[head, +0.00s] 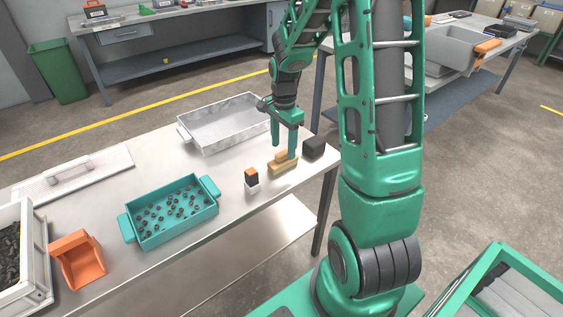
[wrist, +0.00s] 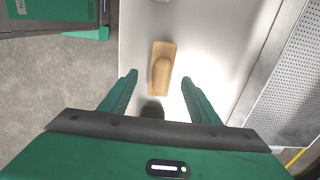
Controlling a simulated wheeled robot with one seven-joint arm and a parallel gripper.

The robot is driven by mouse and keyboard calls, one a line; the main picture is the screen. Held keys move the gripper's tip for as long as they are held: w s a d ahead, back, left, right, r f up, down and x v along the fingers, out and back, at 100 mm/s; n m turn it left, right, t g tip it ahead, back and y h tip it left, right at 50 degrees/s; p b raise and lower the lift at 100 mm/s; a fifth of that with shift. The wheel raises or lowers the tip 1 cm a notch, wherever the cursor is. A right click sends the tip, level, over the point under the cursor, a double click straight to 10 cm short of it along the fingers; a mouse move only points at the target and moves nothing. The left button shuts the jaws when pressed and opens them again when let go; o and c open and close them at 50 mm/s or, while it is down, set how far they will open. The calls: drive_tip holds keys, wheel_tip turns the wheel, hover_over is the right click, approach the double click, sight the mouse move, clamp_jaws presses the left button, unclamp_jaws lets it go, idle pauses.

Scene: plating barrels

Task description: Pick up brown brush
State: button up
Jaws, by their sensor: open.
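The brown brush (head: 283,163) is a tan block with a raised grip along its top. It lies on the near metal table, close to its right end. In the wrist view the brush (wrist: 162,68) is ahead of the fingertips, roughly centred between them. My gripper (head: 284,150) points down over the brush; one finger overlaps the brush in the head view. The fingers of my gripper (wrist: 160,85) are spread wide with nothing between them. I cannot tell the exact height of the fingertips above the brush.
A dark block (head: 314,148) stands right of the brush, and a small orange, black and white item (head: 251,179) to its left. A grey tray (head: 187,131) lies behind, a teal tray (head: 128,230) with small parts left, and an orange scoop (head: 84,268) farther left.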

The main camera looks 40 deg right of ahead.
sight(283, 151)
drive_tip(key=shift+w+d+f, duration=0.1)
drive_tip(key=shift+w+f, duration=0.05)
drive_tip(key=shift+f, duration=2.5)
drive_tip(key=shift+c, duration=0.7)
drive_tip(key=c, duration=1.1)
drive_tip(key=shift+c, duration=0.2)
drive_tip(key=shift+r, duration=0.1)
